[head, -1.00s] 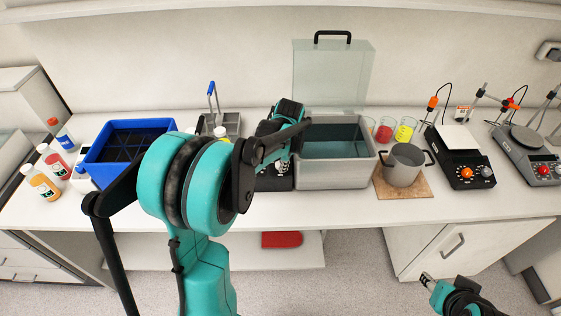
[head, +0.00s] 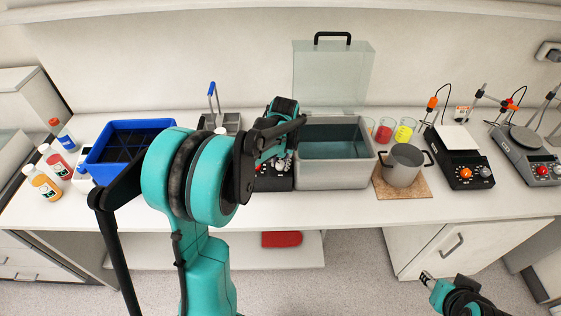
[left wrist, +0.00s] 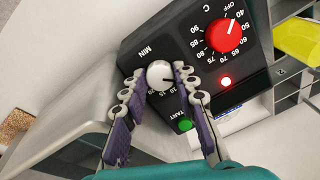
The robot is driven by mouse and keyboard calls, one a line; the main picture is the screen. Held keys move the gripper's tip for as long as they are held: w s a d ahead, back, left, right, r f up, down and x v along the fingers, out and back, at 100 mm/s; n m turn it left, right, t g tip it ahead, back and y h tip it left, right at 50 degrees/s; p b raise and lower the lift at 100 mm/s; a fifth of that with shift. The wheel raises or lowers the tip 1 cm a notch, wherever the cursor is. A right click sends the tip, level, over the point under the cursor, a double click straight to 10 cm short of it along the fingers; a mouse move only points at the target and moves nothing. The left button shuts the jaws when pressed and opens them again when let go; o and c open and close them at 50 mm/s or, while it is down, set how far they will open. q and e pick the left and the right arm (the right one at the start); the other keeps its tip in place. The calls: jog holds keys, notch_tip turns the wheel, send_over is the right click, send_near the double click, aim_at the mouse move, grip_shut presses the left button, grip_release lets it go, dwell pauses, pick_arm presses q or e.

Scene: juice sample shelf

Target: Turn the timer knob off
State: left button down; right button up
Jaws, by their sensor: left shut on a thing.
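The timer knob (left wrist: 160,75) is a white round knob on the black control panel (left wrist: 140,42), beside the MIN marking and a small number scale. My left gripper (left wrist: 159,72) has its two purple-padded fingers on either side of this knob and is shut on it. In the head view my left gripper (head: 281,163) is at the front of the black control box (head: 271,182), and my arm partly hides it there. The knob's exact pointer setting is hard to read. My right gripper (head: 428,279) is low at the right, away from the bench; its jaw state is unclear.
The red temperature knob (left wrist: 226,35), a lit red lamp (left wrist: 226,82) and a green START button (left wrist: 185,124) are close to my left fingers. The grey water bath (head: 335,180) with its raised clear lid stands right beside the control box. A pot (head: 403,168) stands farther right.

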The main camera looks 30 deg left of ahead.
pick_arm(q)
jog(key=shift+n, duration=1.1)
jog(key=c, duration=1.2)
grip_release()
